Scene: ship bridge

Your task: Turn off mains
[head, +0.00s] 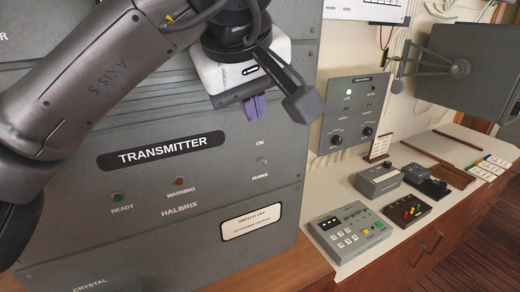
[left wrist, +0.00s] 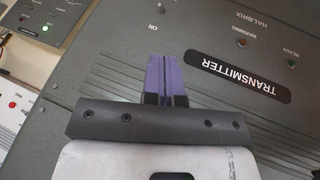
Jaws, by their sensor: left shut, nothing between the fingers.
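The grey transmitter panel (head: 150,228) fills the left of the head view. Its mains switch (head: 262,161) is a small knob or toggle between the ON and MAINS labels; its exact position is too small to tell. My left gripper (head: 256,107), with purple fingers, is above the ON label and apart from the switch. Its fingers are shut with nothing between them. In the left wrist view the closed fingers (left wrist: 165,75) point toward the upside-down ON label, over the panel. My right gripper is not in view.
A green READY lamp (head: 116,197) and a dull WARNING lamp (head: 179,181) are on the panel. A grey wall unit (head: 351,115) has a lit green lamp. A keypad console (head: 350,236) and small devices stand on the counter at right. The space before the panel's lower part is clear.

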